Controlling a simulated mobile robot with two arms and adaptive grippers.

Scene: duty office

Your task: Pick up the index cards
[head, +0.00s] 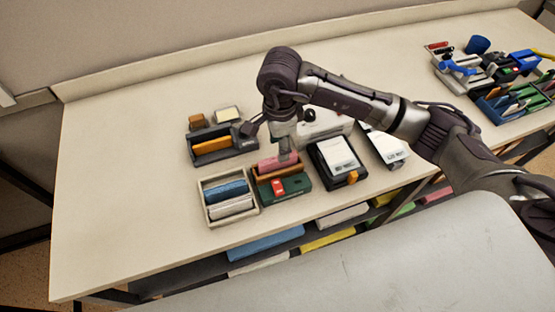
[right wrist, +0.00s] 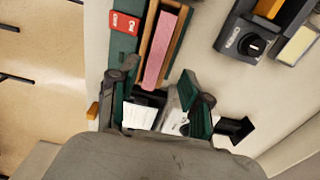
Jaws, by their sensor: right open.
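I cannot tell for sure which things are the index cards. A pink block or stack (head: 277,163) stands in a brown wooden holder; it also shows in the right wrist view (right wrist: 160,50). A white stack (head: 337,152) sits in a black holder right of it and shows partly in the right wrist view (right wrist: 140,114). My left gripper is not in view.
A green box with a red tag (head: 279,187) adjoins the wooden holder. A dark organizer (head: 209,133) holds an orange item. Crowded trays stand far right. The table's left side is clear.

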